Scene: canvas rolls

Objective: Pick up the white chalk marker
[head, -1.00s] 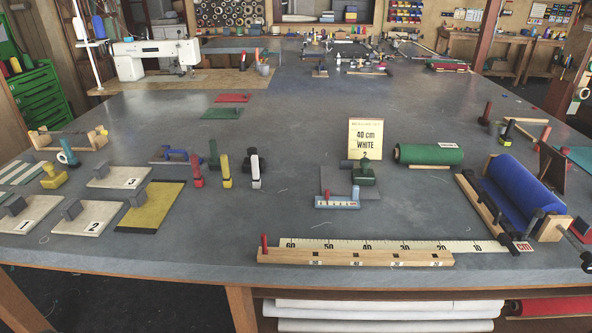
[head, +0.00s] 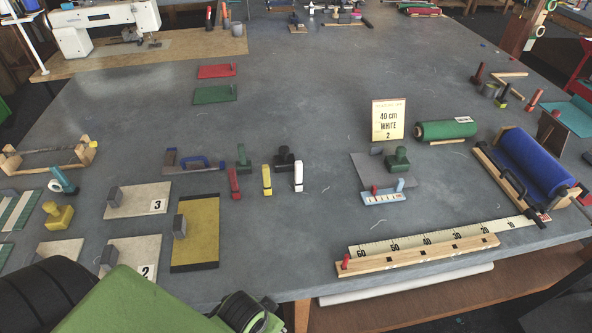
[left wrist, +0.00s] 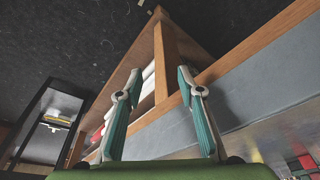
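The white chalk marker (head: 298,177) stands upright on the grey table, to the right of a yellow marker (head: 267,180) and a red marker (head: 234,184). A dark block-like thing stands just behind it. My left gripper (left wrist: 159,75) shows in the left wrist view with two teal-padded fingers spread apart and nothing between them. That view looks at the table's wooden edge and underside, and the marker is not in it. In the head view only my green arm shows at the bottom left. My right gripper is not in view.
Numbered pale boards (head: 138,200) and a yellow board (head: 196,235) lie left of the markers. A "40 cm WHITE" sign (head: 388,120), a green roll (head: 446,129), a blue roll (head: 538,163) and a ruler (head: 425,240) are to the right. The table behind the markers is largely clear.

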